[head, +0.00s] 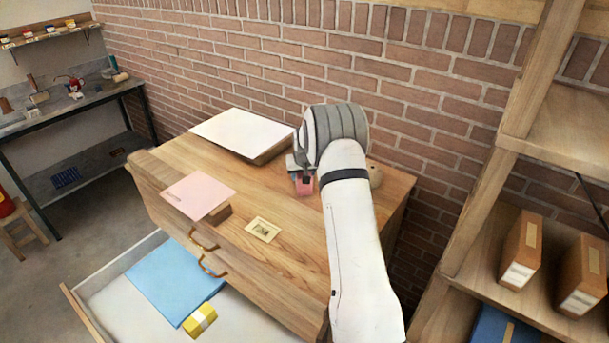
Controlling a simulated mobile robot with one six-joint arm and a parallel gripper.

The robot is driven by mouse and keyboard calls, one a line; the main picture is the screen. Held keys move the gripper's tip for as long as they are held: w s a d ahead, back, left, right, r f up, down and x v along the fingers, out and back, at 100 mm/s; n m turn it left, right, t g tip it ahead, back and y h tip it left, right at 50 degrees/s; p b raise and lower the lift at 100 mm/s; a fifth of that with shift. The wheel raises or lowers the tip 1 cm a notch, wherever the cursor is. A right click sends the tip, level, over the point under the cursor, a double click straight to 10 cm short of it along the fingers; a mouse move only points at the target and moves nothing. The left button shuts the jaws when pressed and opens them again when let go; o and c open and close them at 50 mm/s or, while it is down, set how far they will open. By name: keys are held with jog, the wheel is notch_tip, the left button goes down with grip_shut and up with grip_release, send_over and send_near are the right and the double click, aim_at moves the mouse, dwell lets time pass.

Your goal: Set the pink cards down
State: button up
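My gripper (299,174) is over the back right part of the wooden cabinet top (285,215), at the end of my white arm. A small pink block, the pink cards (305,187), shows at its fingertips, and the gripper seems shut on it. The arm and wrist hide much of the gripper and the cards' far side. I cannot tell whether the cards touch the wood. A larger pink sheet (198,194) lies on a low wooden block at the left front of the top.
A white sheet on a dark-edged stack (243,133) lies at the back. A cream card (263,229) lies near the front edge. The open drawer (110,285) holds a blue sheet (175,283) and a yellow pack (200,320). Shelves with binders (523,248) stand right.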

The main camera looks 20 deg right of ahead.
jog(key=shift+f, duration=0.45)
jog(key=o, duration=1.2)
jog(key=shift+f, duration=0.1)
